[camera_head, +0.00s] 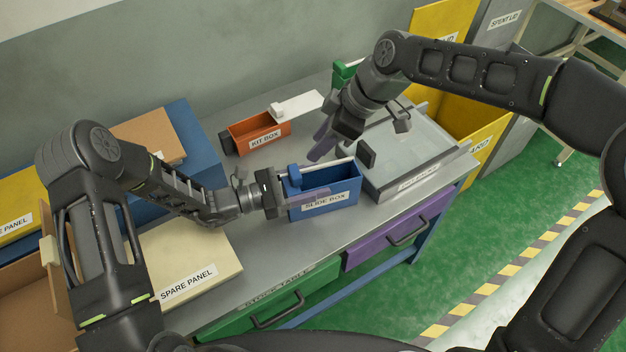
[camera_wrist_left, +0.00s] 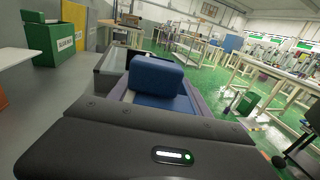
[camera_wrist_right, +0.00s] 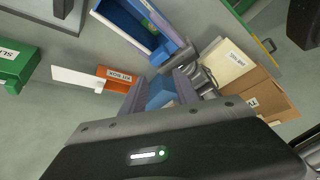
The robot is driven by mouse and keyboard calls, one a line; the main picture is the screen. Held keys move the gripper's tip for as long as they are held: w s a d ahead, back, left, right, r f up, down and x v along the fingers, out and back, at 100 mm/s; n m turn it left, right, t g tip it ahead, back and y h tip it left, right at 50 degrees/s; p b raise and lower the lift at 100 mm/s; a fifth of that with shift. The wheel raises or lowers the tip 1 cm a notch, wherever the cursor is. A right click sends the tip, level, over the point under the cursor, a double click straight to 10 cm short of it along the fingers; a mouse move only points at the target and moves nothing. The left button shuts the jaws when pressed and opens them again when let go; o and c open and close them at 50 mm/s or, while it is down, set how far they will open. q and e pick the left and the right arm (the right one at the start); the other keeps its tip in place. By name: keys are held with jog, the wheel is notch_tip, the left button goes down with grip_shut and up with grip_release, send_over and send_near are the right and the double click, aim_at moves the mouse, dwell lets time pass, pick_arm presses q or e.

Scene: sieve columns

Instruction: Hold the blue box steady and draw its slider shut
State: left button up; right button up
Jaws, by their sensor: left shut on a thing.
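The blue slide box (camera_head: 335,190) stands on the grey table, its open top showing a dark interior. A pale rail (camera_head: 328,163) runs along its far rim, with a blue slider block (camera_head: 294,177) at the left end. The block looms in the left wrist view (camera_wrist_left: 156,75). My left gripper (camera_head: 308,196) is shut on the box's left end, one finger along its front wall. My right gripper (camera_head: 343,150) is open and empty above the box's far right side. In the right wrist view the box (camera_wrist_right: 135,22) is partly cut off.
An orange kit box (camera_head: 262,136) with a white lid drawn out stands behind. A grey labelled case (camera_head: 400,160) is close on the right. A spare panel (camera_head: 180,262) lies front left. Yellow and grey bins (camera_head: 485,130) stand right of the table. Bare table shows between the boxes.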

dwell(0.4)
jog(key=shift+o, duration=1.3)
jog(key=shift+s+a+f, duration=0.15)
jog(key=shift+a, duration=0.1)
jog(key=o, duration=0.3)
jog(key=shift+w+a+f+n+g, duration=0.15)
jog(key=shift+w+a, duration=0.1)
jog(key=shift+a, duration=0.35)
jog(key=shift+w+a+f+n+g, duration=0.1)
jog(key=shift+w+a+n+g, duration=0.1)
jog(key=shift+a, duration=0.4)
jog(key=shift+o, duration=0.2)
jog(key=shift+w+a+r+n+g, duration=0.1)
jog(key=shift+w+a+n+g, duration=0.35)
jog(key=shift+w+n, duration=0.45)
jog(key=d+n, duration=0.1)
jog(key=d+r+n+h, duration=0.1)
jog(key=d+n+g, duration=0.1)
jog(key=shift+w+r+n, duration=0.2)
jog(key=shift+w+n, duration=0.1)
jog(key=shift+n, duration=0.05)
